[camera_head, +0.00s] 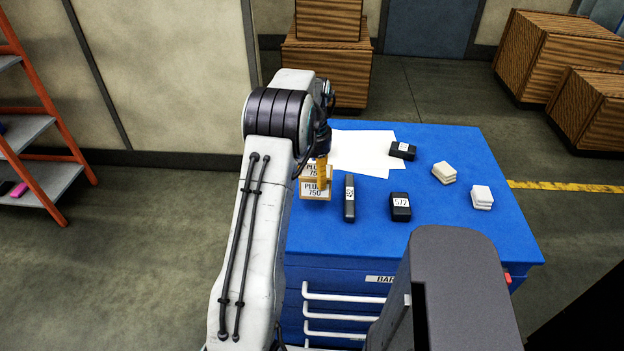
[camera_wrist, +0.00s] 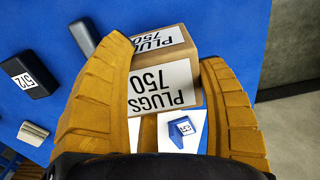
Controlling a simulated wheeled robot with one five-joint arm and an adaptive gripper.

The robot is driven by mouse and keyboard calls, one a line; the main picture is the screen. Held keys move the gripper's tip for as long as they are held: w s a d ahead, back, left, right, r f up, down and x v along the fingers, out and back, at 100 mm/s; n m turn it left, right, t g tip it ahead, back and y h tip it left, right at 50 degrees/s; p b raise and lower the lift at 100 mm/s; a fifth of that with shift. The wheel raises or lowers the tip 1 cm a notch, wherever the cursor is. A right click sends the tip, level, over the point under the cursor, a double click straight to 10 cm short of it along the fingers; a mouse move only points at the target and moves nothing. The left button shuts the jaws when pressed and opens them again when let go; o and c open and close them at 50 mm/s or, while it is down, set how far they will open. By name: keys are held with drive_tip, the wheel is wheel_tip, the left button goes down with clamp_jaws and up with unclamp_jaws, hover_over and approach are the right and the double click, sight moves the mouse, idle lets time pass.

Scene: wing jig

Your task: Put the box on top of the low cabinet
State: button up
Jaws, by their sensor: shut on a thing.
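A tan cardboard box with white "PLUGS 750" labels (camera_head: 315,190) is at the left side of the top of a low blue drawer cabinet (camera_head: 450,225). My gripper (camera_head: 322,170) reaches down to it from above, its yellow-brown fingers on the box. In the wrist view, the box (camera_wrist: 165,80) sits between the two ribbed fingers (camera_wrist: 165,100), which are shut on it. Two labelled faces show. The cabinet's blue top (camera_wrist: 215,30) lies behind it. I cannot tell whether the box's underside touches the top.
White sheets (camera_head: 350,150) lie behind the box. A narrow dark case (camera_head: 349,198), dark labelled boxes (camera_head: 400,207) (camera_head: 402,150) and two white stacks (camera_head: 444,172) (camera_head: 482,197) stand to the right. Orange shelving (camera_head: 40,120) is far left. Wooden crates (camera_head: 330,70) stand behind.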

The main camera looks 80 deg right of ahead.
sight(312, 186)
drive_tip(key=shift+w+f, duration=0.15)
drive_tip(key=shift+w, duration=0.1)
wheel_tip(312, 186, down, 3)
drive_tip(key=p, duration=0.4)
drive_tip(key=shift+f+p, duration=0.5)
drive_tip(key=shift+p, duration=0.15)
drive_tip(key=shift+f, duration=0.2)
drive_tip(key=o, duration=1.3)
drive_tip(key=shift+r, duration=0.1)
